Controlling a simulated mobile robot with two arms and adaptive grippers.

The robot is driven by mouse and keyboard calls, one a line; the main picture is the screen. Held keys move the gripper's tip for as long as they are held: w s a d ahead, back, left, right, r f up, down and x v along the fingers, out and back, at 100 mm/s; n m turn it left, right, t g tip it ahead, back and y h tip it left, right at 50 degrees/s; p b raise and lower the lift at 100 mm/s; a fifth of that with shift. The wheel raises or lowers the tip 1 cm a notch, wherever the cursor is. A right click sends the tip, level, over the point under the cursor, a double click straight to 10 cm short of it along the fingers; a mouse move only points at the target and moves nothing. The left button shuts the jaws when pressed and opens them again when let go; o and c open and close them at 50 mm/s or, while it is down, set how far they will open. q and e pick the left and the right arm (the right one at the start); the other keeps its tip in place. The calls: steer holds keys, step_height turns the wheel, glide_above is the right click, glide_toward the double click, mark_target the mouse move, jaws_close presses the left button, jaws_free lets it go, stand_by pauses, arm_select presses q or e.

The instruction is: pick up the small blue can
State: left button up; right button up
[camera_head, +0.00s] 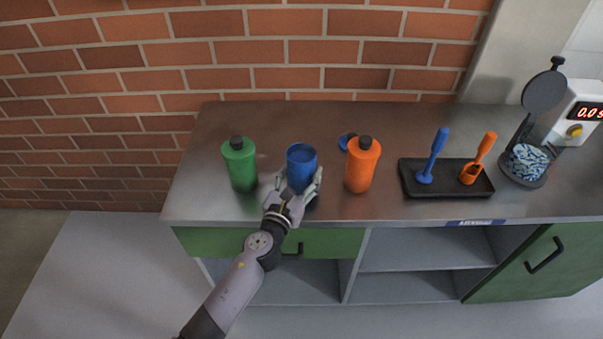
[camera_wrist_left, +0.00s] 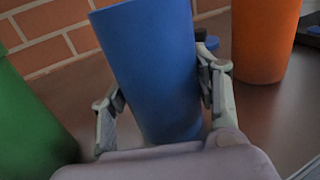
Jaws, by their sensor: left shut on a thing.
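The small blue can (camera_head: 301,160) is an open-topped cup shape near the front of the metal counter, between a green bottle and an orange bottle. It also fills the middle of the left wrist view (camera_wrist_left: 155,65). My left gripper (camera_head: 301,186) is shut on it, one finger on each side of its lower part. I cannot tell whether the can's base touches the counter. A small blue lid-like disc (camera_head: 345,141) lies behind, partly hidden by the orange bottle. My right gripper is not in view.
The green bottle (camera_head: 240,165) stands left of the can and the orange bottle (camera_head: 361,167) right of it, both close. A black tray (camera_head: 442,191) holds a blue and an orange scoop. A stand (camera_head: 525,165) and a timer box (camera_head: 583,110) are far right. A brick wall is behind.

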arm_select(q)
steer(key=shift+r, duration=0.1)
steer(key=c, duration=0.3)
steer(key=shift+c, duration=0.2)
steer(key=shift+r, duration=0.1)
steer(key=shift+w+r+p, duration=0.1)
steer(key=shift+r+p, duration=0.5)
step_height(320, 180, up, 18)
steer(key=p, duration=0.9)
steer(key=shift+r, duration=0.25)
